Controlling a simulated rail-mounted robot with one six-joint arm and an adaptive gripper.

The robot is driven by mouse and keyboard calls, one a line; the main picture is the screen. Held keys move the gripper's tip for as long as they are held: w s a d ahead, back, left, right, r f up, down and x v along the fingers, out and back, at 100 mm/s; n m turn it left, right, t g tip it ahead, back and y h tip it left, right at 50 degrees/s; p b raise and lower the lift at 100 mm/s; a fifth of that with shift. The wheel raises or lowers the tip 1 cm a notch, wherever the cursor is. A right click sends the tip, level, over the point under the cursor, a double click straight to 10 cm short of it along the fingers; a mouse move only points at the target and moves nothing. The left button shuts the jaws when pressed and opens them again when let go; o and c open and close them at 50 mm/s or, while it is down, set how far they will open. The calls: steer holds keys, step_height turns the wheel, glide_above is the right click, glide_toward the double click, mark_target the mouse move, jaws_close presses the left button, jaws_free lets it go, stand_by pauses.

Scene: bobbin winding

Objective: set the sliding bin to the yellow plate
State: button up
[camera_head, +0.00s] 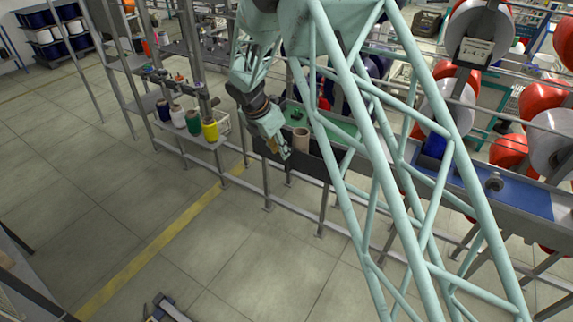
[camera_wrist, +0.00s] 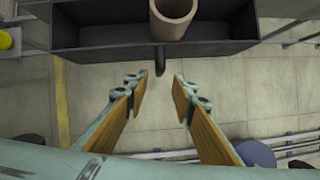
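The sliding bin is a dark grey open box; its front wall (camera_wrist: 225,48) crosses the top of the wrist view, and its dark side shows in the head view (camera_head: 312,168). A short dark handle peg (camera_wrist: 160,58) sticks out from the middle of its front. A tan tube (camera_wrist: 173,14) stands in the bin, also visible in the head view (camera_head: 301,139). My gripper (camera_wrist: 159,80) is open, with its two tan-padded fingers apart. The peg lies just beyond the fingertips, roughly centred between them, and nothing is held. I cannot make out a yellow plate.
White, green and yellow spools (camera_head: 210,131) stand on a low shelf left of the bin. A blue tray surface (camera_head: 520,196) lies to the right. My arm's lattice hides part of the rail.

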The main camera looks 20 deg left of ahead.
mark_target(287, 169)
steer(key=shift+x, duration=5.1)
steer(key=shift+c, duration=0.2)
jaws_close()
